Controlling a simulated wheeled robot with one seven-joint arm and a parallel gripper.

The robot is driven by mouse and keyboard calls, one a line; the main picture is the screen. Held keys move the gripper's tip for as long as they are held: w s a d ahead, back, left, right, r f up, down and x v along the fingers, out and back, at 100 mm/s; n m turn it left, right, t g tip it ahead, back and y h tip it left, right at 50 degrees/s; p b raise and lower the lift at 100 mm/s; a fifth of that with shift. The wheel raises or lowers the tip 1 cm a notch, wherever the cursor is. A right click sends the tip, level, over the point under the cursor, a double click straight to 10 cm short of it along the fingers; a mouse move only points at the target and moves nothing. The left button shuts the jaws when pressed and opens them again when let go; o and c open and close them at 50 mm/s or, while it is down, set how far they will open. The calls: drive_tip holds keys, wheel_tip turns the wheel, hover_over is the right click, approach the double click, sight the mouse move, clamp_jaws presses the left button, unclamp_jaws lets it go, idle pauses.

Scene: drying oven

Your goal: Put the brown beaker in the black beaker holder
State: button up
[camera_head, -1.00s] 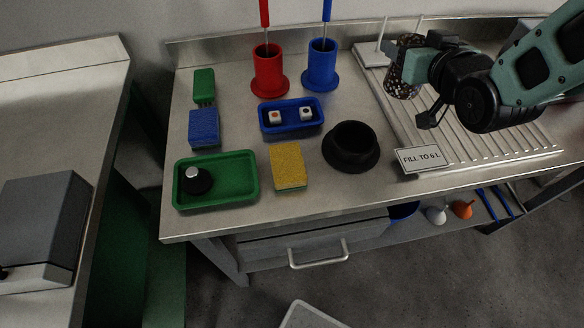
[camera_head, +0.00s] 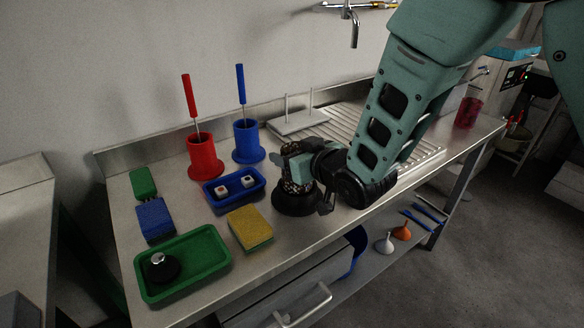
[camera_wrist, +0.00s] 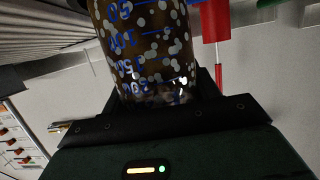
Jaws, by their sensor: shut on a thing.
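The brown beaker (camera_head: 298,187) is speckled with pale spots. In the wrist view the brown beaker (camera_wrist: 150,50) fills the upper middle and shows blue volume marks. My gripper (camera_head: 292,165) is shut on it. The black beaker holder (camera_head: 297,204) is a round, wide-based cup on the bench. The beaker is directly at the holder's opening, with its lower part hidden by the holder's rim or by my gripper. I cannot tell how deep it sits or whether it touches the bottom.
A blue tray (camera_head: 208,197) with two small cubes, a yellow sponge (camera_head: 250,228) and a green tray (camera_head: 143,270) lie to the left. Red (camera_head: 203,158) and blue (camera_head: 248,142) cups with upright tools stand behind. A ribbed drainboard (camera_head: 345,128) lies behind my arm.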

drive_tip(key=shift+f, duration=1.65)
drive_tip(key=shift+f, duration=0.1)
drive_tip(key=o, duration=1.1)
drive_tip(key=p+v, duration=0.3)
drive_tip(key=v, duration=0.1)
drive_tip(key=p+v, duration=0.3)
drive_tip(key=v, duration=0.1)
drive_tip(key=p+v, duration=0.3)
drive_tip(key=v, duration=0.1)
drive_tip(key=shift+w+r, duration=0.1)
drive_tip(key=shift+r, duration=0.2)
